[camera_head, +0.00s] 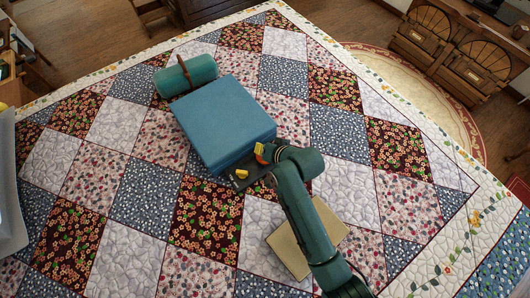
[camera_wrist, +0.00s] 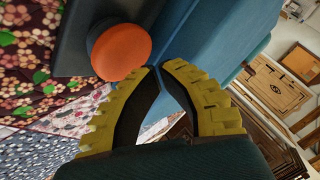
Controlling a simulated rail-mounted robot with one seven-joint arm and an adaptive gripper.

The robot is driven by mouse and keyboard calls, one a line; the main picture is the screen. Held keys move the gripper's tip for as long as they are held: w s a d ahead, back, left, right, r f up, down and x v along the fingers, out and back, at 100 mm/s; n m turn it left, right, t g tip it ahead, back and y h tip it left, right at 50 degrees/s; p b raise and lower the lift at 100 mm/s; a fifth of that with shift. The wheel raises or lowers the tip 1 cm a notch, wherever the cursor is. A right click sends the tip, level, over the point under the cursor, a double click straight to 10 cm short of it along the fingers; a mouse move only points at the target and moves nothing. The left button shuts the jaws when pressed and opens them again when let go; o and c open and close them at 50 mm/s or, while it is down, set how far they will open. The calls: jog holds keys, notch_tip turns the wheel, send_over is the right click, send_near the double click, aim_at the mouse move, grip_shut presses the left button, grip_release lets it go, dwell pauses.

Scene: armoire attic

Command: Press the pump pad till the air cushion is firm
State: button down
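The air cushion (camera_head: 222,115) is a large blue block on the patchwork quilt. Its blue side also shows in the wrist view (camera_wrist: 220,35). A dark base lies against its near side. In the wrist view, an orange rounded pad (camera_wrist: 121,52), apparently the pump pad, stands on the dark base (camera_wrist: 75,35). My gripper (camera_wrist: 158,69) has yellow-and-black fingers with tips together and nothing between them. The tips appear just beside the orange pad; I cannot tell whether they touch it. In the head view, my wrist partly hides the base and pad.
A green roll (camera_head: 185,75) with a brown strap lies behind the cushion. A flat tan board (camera_head: 290,250) lies partly under my arm in the view. The quilt (camera_head: 120,255) is clear at left and front. Wooden cabinets (camera_head: 455,50) stand beyond it at upper right.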

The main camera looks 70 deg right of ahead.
notch_tip(320, 180, up, 5)
jog(key=p, duration=0.4)
jog(key=shift+p, duration=0.3)
jog(key=shift+f, duration=0.15)
jog(key=c, duration=1.8)
grip_release()
grip_shut()
jog(key=a+f+n+y, duration=0.2)
jog(key=a+n, duration=0.1)
jog(key=shift+f+g, duration=0.35)
jog(key=shift+g, duration=0.05)
jog(key=a+n+y+p, duration=0.1)
jog(key=n+y, duration=0.1)
notch_tip(320, 180, up, 6)
jog(key=r+n+p, duration=0.1)
jog(key=p, duration=0.1)
send_over(260, 162)
jog(key=d, duration=0.3)
jog(key=shift+w+a+f+y, duration=0.2)
jog(key=shift+f+y, duration=0.05)
jog(key=shift+y, duration=0.05)
